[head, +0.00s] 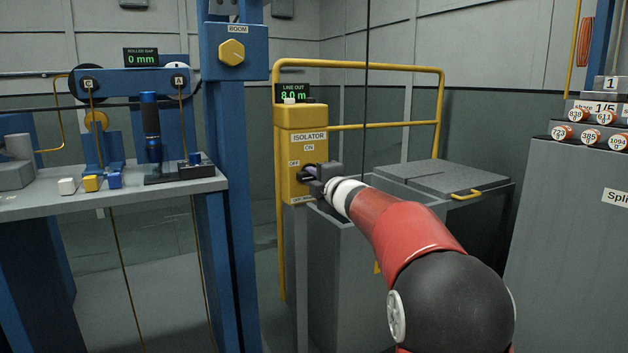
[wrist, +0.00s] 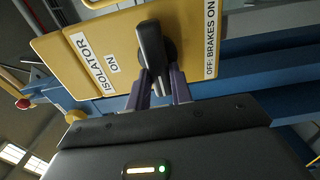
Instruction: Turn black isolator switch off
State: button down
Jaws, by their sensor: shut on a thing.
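The yellow isolator box (head: 291,134) stands on a post beyond the bench, with ISOLATOR, ON and OFF labels on its front. Its black isolator switch (wrist: 151,48) shows in the wrist view as a dark handle on a round hub, between the ON label and the "OFF: BRAKES ON" label. My gripper (wrist: 160,88) is shut on the handle, with a purple-grey finger on either side of its lower end. In the head view my gripper (head: 312,176) meets the box's lower front and hides much of the switch. I cannot tell the switch's exact setting.
A yellow rail (head: 360,67) frames the space behind the box. A blue post (head: 232,180) and a bench (head: 120,192) with small levers and coloured blocks stand left.

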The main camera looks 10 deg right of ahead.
jog(key=shift+f, duration=0.1)
jog(key=c, duration=1.2)
grip_release()
jog(key=shift+c, duration=0.2)
jog(key=shift+s, duration=0.1)
jog(key=v, duration=0.7)
jog(key=shift+s, duration=0.3)
jog(key=shift+d, duration=0.1)
